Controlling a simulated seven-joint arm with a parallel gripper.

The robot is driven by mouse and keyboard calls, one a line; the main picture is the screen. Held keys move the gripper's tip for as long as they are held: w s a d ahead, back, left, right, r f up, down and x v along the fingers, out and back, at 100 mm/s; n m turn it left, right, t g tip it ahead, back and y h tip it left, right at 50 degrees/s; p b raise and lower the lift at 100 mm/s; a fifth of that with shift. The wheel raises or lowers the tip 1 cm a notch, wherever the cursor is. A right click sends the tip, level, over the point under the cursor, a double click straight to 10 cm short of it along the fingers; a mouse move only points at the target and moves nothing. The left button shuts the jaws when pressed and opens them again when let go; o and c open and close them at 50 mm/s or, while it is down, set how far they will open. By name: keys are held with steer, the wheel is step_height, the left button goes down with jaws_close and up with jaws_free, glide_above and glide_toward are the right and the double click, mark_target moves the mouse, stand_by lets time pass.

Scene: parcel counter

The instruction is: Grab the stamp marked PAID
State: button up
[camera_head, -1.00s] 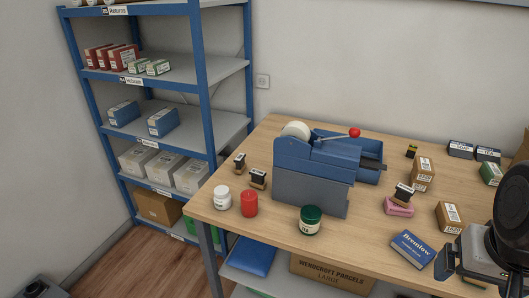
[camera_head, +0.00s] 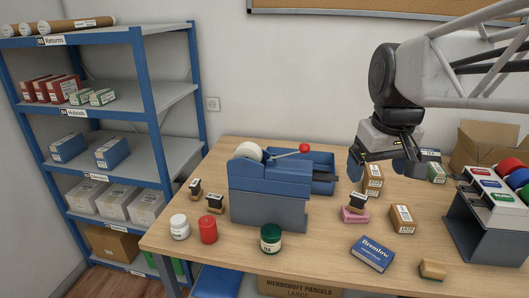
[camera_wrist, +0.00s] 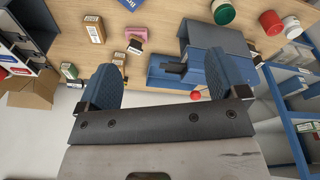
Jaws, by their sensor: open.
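Two dark-topped stamps, the rear one (camera_head: 195,188) and the front one (camera_head: 214,204), stand on the counter left of the blue tape dispenser (camera_head: 268,205). A third stamp (camera_head: 357,201) rests on a pink pad (camera_head: 354,215) right of the dispenser; it also shows in the wrist view (camera_wrist: 134,47). No marking reading PAID is legible on any of them. My gripper (camera_head: 384,163) is open and empty above the back right of the counter, behind the third stamp. Its blue fingers are apart in the wrist view (camera_wrist: 166,65).
Small brown boxes (camera_head: 402,219) stand right of the pink pad, one close below my gripper. A blue book-like box (camera_head: 372,254) lies at the front. A rack (camera_head: 478,225) stands at the right. White, red and green jars stand near the front left. The red-knobbed lever (camera_head: 304,148) sticks up.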

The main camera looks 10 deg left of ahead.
steer(key=w+a+r+n, duration=0.2)
steer(key=w+a+n, duration=0.2)
steer(key=w+a, duration=0.75)
steer(key=n+g, duration=0.2)
steer(key=n, duration=0.8)
glide_above(195, 182)
step_height(195, 182, down, 9)
step_height(195, 182, down, 20)
steer(key=shift+r, duration=0.1)
steer(key=shift+f, duration=1.35)
